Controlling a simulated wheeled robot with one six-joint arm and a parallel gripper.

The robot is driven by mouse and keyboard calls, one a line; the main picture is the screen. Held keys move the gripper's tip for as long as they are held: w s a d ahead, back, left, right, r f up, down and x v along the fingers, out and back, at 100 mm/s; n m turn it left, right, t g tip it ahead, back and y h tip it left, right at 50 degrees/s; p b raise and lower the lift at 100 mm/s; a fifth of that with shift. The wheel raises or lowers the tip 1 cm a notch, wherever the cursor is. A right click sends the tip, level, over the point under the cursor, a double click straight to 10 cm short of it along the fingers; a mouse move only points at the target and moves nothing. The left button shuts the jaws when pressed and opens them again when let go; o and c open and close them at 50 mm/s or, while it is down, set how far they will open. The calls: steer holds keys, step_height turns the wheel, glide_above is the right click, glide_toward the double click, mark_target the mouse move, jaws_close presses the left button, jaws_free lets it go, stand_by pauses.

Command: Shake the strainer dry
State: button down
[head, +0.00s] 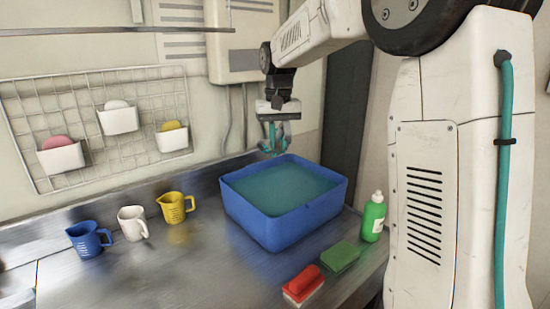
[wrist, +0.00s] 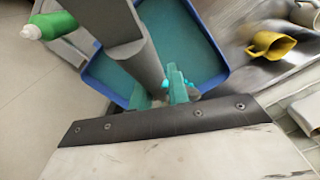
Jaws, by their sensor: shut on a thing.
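My gripper (head: 273,143) hangs above the back rim of the blue basin (head: 285,231), fingers pointing down. The basin holds teal water. In the wrist view, my teal gripper fingers (wrist: 162,92) are shut, with a small bright cyan piece (wrist: 169,85) between them. It seems to be part of the strainer's handle. The rest of the strainer is hidden or too small to make out in either view. The basin (wrist: 224,72) lies beyond the fingers in the wrist view, partly covered by a grey bar-shaped part.
A blue jug (head: 86,240), a white jug (head: 132,223) and a yellow jug (head: 175,207) stand left of the basin. A green bottle (head: 373,217), a green sponge (head: 340,257) and a red sponge (head: 304,284) are to its right and front. A wire rack (head: 88,95) hangs behind.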

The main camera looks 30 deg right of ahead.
steer(key=shift+r, duration=0.35)
steer(key=shift+f, duration=1.7)
steer(key=shift+r, duration=1.75)
steer(key=shift+f, duration=1.8)
